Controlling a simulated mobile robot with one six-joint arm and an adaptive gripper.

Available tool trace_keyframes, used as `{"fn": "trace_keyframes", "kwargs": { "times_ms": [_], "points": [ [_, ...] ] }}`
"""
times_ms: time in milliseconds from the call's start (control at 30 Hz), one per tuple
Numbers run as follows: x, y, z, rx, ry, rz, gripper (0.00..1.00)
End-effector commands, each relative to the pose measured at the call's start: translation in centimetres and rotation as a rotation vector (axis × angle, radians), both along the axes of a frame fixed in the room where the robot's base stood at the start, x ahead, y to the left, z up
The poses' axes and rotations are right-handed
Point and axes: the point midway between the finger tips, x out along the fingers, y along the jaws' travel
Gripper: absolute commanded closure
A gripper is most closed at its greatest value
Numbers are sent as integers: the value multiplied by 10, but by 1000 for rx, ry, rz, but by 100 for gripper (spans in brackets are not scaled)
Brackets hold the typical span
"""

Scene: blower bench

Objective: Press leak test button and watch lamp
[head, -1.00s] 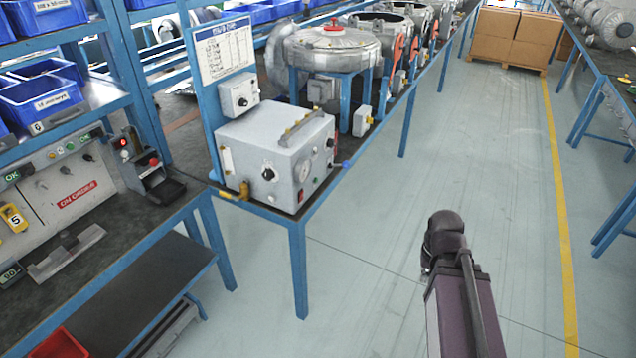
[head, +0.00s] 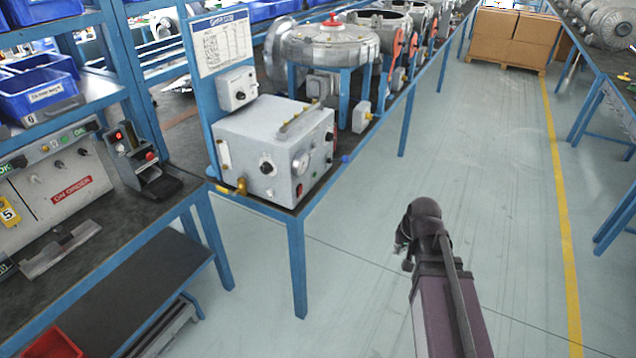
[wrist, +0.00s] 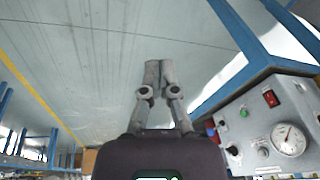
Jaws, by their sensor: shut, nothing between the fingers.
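The grey test box (head: 245,150) stands on the near end of the blue-legged bench in the head view. Its front panel (wrist: 255,140) shows at the lower right of the wrist view, with a round gauge (wrist: 288,138), a green button (wrist: 243,113), a red rocker-like piece (wrist: 270,98) and black knobs. I cannot read which control is the leak test button or which piece is the lamp. My gripper (wrist: 158,72) is shut and empty, over the floor and apart from the panel. In the head view it (head: 404,248) is right of the box, its fingers small and partly hidden.
Left of the box, a workbench holds a small black device (head: 140,165) with a lit red display and a red button. Blower housings (head: 330,45) stand behind the box. The aisle floor (head: 480,180) is clear, with cartons (head: 515,38) at its far end.

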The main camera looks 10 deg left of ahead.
Motion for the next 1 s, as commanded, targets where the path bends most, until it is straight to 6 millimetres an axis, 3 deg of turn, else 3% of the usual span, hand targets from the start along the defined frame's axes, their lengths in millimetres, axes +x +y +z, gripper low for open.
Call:
{"fn": "trace_keyframes", "kwargs": {
  "times_ms": [33, 200, 600, 800, 1000],
  "points": [
    [24, 11, -17, 35, -44, -5, 100],
    [89, 51, -36, 175, -208, -41, 100],
    [225, 133, -53, 526, -552, -211, 100],
    [277, 159, -55, 683, -681, -326, 100],
    [304, 171, -53, 776, -755, -409, 100]
  ]
}}
